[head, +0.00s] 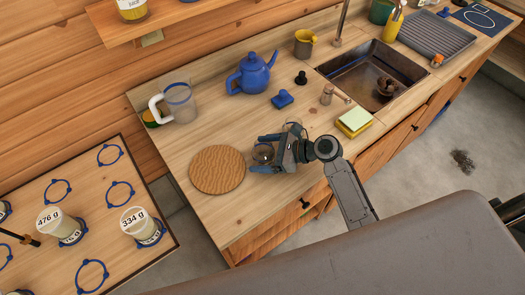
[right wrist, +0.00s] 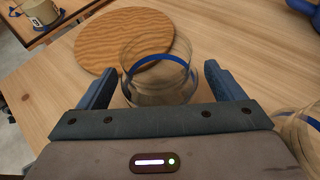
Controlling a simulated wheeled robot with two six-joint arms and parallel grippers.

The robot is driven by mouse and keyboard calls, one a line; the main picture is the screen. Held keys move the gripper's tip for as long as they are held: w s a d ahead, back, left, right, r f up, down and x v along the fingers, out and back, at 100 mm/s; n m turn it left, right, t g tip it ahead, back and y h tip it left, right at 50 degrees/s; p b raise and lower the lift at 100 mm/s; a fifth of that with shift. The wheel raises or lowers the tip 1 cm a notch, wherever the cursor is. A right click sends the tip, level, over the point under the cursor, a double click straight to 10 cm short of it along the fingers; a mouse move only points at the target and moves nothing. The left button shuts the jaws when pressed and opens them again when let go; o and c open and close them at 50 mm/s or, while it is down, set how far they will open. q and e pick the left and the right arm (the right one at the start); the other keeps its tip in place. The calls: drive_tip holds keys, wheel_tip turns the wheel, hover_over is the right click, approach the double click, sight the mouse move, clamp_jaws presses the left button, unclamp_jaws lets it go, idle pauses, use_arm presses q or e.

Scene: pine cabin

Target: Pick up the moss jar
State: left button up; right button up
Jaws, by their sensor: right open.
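A clear glass jar (right wrist: 158,88) with a blue band stands between the fingers of my right gripper (right wrist: 163,88) in the right wrist view. In the head view the same jar (head: 262,153) shows small at the right gripper (head: 266,154), on the counter beside the round wooden board. The fingers are open on either side of it, and I cannot see them pressing on it. It looks empty; I see no moss in it. A second clear glass vessel (right wrist: 302,135) is cut off at the right of the wrist view. My left gripper is not in view.
The round wooden board (head: 217,169) lies just left of the jar. A glass jug (head: 180,102), blue teapot (head: 252,74), blue stamp-like object (head: 282,99) and yellow-green sponge (head: 354,122) stand farther back. Labelled jars (head: 142,227) stand on the left table. The counter's front left is clear.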

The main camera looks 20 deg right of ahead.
sight(271, 146)
drive_tip(key=shift+c, duration=0.5)
drive_tip(key=c, duration=1)
drive_tip(key=shift+c, duration=0.2)
drive_tip(key=shift+r, duration=0.1)
drive_tip(key=shift+r+b, duration=0.35)
drive_tip(key=shift+r, duration=0.2)
wheel_tip(271, 146, up, 2)
drive_tip(key=shift+r+b, duration=0.1)
drive_tip(key=shift+b, duration=0.3)
drive_tip(key=s+d+b, duration=0.1)
drive_tip(key=s+d, duration=0.1)
drive_tip(key=s, duration=0.2)
drive_tip(key=s+d+b, duration=0.1)
drive_tip(key=s, duration=0.3)
drive_tip(key=s+d+r+b, duration=0.1)
drive_tip(key=s+d, duration=0.1)
drive_tip(key=s, duration=0.3)
drive_tip(key=shift+d, duration=0.35)
drive_tip(key=shift+s+d+r, duration=0.15)
drive_tip(key=shift+s+d, duration=0.05)
drive_tip(key=shift+s, duration=0.25)
drive_tip(key=shift+s+d+r, duration=0.1)
drive_tip(key=shift+s+d, duration=0.05)
drive_tip(key=shift+s, duration=0.3)
